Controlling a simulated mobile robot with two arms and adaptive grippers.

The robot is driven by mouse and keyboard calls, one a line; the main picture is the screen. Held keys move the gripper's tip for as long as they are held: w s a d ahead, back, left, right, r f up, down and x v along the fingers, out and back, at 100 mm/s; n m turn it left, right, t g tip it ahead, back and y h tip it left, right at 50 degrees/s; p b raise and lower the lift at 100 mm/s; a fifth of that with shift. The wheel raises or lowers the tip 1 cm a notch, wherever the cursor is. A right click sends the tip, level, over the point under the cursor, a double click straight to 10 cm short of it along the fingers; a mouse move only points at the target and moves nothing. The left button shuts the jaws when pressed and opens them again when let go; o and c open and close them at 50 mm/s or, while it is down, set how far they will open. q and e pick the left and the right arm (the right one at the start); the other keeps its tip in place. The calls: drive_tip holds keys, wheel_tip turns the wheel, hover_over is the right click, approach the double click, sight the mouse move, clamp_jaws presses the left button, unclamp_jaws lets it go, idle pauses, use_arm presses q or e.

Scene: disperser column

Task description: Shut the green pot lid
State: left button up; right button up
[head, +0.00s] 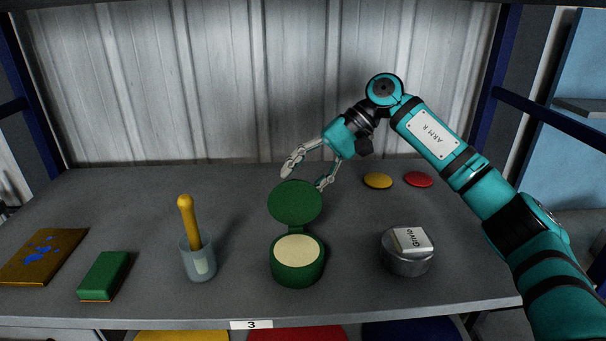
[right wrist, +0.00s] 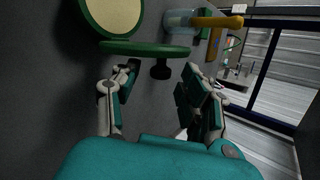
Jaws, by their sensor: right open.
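The green pot (head: 297,265) stands on the grey shelf with a cream surface inside its rim. Its round green lid (head: 295,203) is open, raised at the back of the pot. My right gripper (head: 305,178) is just behind the lid, with its fingers spread and empty. In the right wrist view the lid (right wrist: 145,49) shows nearly edge-on, with a dark knob (right wrist: 160,71) on its outer side. The knob lies between the open fingers (right wrist: 160,78), apart from both. The pot (right wrist: 112,14) shows beyond the lid. My left gripper is not in view.
A glass with a yellow-handled tool (head: 198,262) stands left of the pot. A green block (head: 104,276) and a brown board (head: 42,257) lie farther left. A round metal tin (head: 407,258) with a white packet stands to the right. Yellow (head: 378,180) and red (head: 418,179) discs lie behind it.

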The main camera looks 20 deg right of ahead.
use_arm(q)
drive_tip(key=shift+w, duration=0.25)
use_arm(e)
clamp_jaws()
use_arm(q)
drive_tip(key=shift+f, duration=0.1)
